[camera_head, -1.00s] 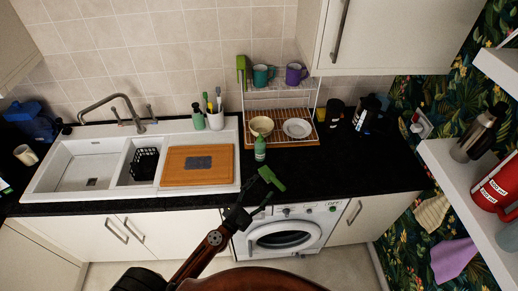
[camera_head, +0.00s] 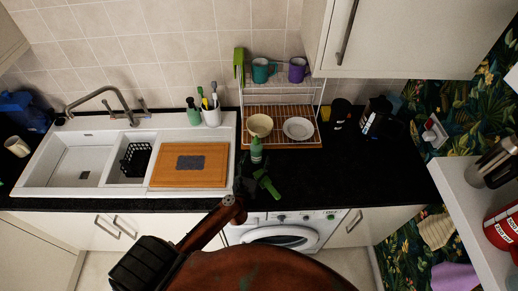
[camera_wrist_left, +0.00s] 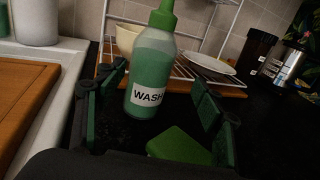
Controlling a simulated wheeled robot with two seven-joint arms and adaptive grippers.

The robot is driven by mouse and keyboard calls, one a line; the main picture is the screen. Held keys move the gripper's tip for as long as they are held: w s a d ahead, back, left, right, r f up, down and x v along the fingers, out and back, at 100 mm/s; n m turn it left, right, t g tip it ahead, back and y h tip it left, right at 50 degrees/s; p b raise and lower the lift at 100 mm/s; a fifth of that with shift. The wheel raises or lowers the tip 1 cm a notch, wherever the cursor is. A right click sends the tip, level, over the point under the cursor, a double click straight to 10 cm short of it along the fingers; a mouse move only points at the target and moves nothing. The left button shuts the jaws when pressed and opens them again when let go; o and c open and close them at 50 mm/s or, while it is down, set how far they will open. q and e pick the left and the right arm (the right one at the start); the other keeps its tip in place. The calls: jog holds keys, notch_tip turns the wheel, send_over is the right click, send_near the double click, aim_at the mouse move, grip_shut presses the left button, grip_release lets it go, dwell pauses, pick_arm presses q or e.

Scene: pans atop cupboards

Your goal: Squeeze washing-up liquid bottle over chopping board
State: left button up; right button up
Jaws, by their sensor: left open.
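The green washing-up liquid bottle (camera_head: 256,150) stands upright on the black worktop, in front of the dish rack. In the left wrist view the bottle (camera_wrist_left: 150,75) shows its white label and green cap, ahead of the gap between the fingers. My left gripper (camera_head: 254,180) is open and empty, just in front of the bottle; its fingers (camera_wrist_left: 158,108) show on both sides of the wrist view. The wooden chopping board (camera_head: 216,168) lies on the sink's drainer to the left, with a grey patch on it. My right gripper is not in view.
A flat green item (camera_wrist_left: 180,146) lies low in front of the bottle. The dish rack (camera_head: 283,112) holds a bowl (camera_head: 260,125), a plate (camera_head: 298,128) and mugs. The tap (camera_head: 105,95) arches over the sink. The worktop (camera_head: 350,170) right of the bottle is clear.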

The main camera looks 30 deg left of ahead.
aim_at(254, 155)
pick_arm(q)
jog(key=w+a, duration=0.2)
jog(key=shift+w, duration=0.3)
jog(key=shift+x, duration=1.05)
jog(key=shift+f, duration=0.15)
jog(key=c, duration=0.8)
jog(key=shift+c, duration=1.3)
jog(key=c, duration=0.4)
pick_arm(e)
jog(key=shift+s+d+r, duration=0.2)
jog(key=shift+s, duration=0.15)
pick_arm(q)
jog(key=shift+c, duration=0.2)
